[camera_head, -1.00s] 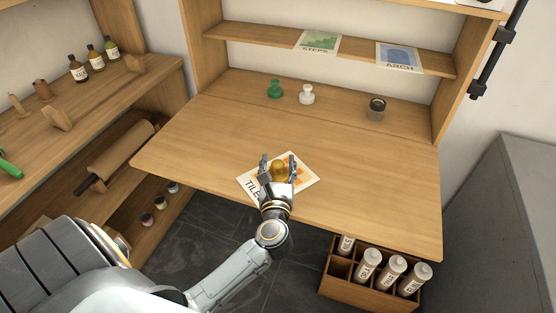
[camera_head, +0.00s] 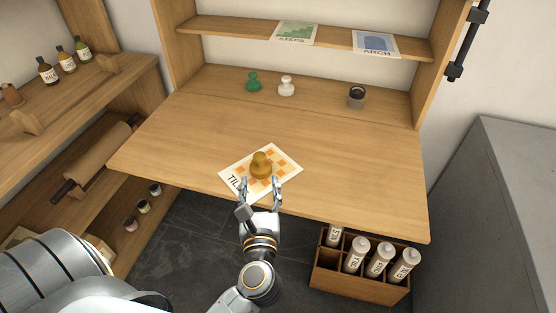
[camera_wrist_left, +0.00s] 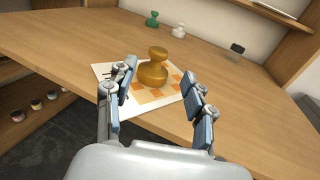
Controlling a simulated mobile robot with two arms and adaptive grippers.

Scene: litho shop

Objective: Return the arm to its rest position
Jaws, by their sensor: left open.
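My left gripper (camera_head: 260,192) is open and empty at the front edge of the wooden table (camera_head: 340,170). In the left wrist view its fingers (camera_wrist_left: 160,100) are spread apart, with a gold-brown knobbed stamp (camera_wrist_left: 153,68) beyond them. The stamp (camera_head: 261,165) stands upright on a white card with an orange checked pattern (camera_head: 288,157), marked with letters starting "TIL". The fingertips are just short of the stamp, and I see no contact. My right gripper is in neither view.
A wooden crate (camera_head: 345,284) with white bottles sits below the front edge. Shelves (camera_head: 90,90) with bottles flank the left.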

